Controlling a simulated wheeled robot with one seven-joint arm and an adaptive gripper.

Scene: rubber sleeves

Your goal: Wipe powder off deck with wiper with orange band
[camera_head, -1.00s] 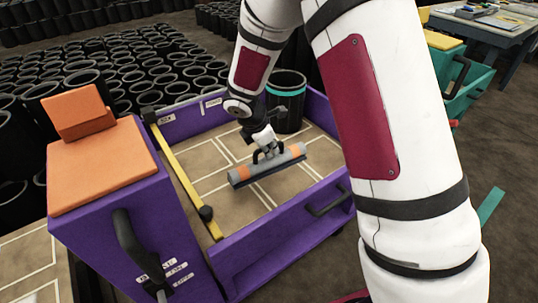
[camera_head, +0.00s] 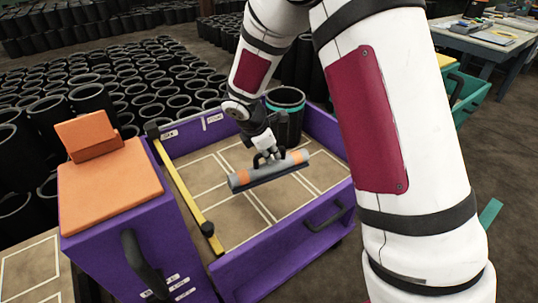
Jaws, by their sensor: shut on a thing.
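The wiper (camera_head: 268,173) is a grey roller-shaped bar with orange bands near its ends and a dark lower edge. My gripper (camera_head: 266,155) is shut on the wiper's dark handle, at the top middle of the bar. The wiper is over the tan deck (camera_head: 232,222), which is marked with white lines inside a purple-walled cart. I cannot tell whether its lower edge touches the deck. No powder can be made out on the deck at this size. My arm hides part of the right side.
A black bin with a teal band (camera_head: 285,105) stands at the deck's back corner. A yellow bar (camera_head: 183,190) with dark knobs runs along the left edge. An orange-topped purple cabinet (camera_head: 110,190) stands left. Many black sleeves (camera_head: 150,85) fill the floor behind.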

